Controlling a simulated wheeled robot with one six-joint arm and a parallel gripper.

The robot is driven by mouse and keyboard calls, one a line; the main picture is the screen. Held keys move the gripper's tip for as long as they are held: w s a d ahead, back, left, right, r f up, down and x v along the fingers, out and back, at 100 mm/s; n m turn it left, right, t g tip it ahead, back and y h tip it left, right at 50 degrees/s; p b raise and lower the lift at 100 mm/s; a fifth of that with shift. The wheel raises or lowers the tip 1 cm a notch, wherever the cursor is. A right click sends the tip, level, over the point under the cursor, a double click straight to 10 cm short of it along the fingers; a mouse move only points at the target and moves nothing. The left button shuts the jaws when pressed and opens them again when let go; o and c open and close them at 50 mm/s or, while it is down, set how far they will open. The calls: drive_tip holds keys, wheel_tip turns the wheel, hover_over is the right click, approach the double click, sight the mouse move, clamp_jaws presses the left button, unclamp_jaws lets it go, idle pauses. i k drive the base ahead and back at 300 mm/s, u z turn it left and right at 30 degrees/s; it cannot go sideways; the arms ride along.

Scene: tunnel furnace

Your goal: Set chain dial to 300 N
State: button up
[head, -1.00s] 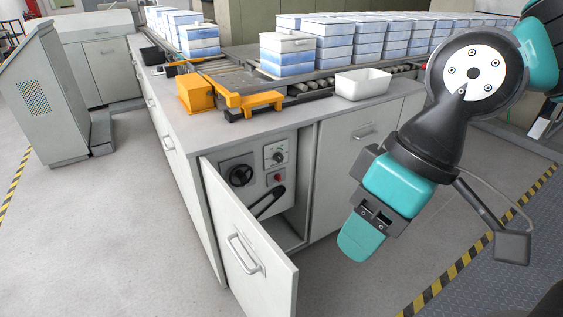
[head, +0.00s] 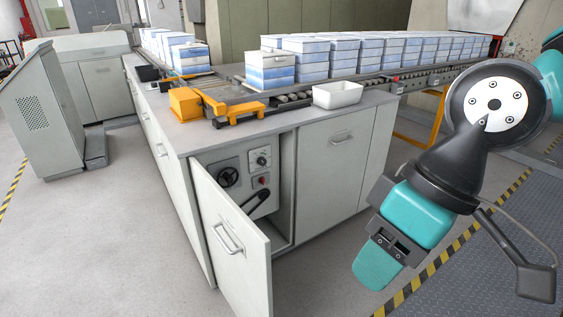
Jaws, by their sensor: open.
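Inside the open cabinet is a grey control panel (head: 237,167). At its upper right is a small dial (head: 261,160) on a light plate, too small to read. A black handwheel (head: 229,176) is at its left, and a red button (head: 262,181) sits below the dial. A black lever (head: 256,201) is lower down. I cannot tell from any label which control is the chain dial. My gripper (head: 377,262) is open and empty, pointing down to the right of the cabinet, well apart from the panel.
The cabinet door (head: 230,240) stands open toward me, beside the panel's left and lower side. A white bin (head: 338,94) and an orange bracket (head: 226,107) are on the countertop. Blue-white boxes (head: 270,70) stand on the conveyor behind. Floor in front of the right cabinets is clear.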

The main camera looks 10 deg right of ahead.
sight(262, 161)
drive_tip(key=z, duration=0.05)
drive_tip(key=i, duration=1)
drive_tip(key=u, duration=0.8)
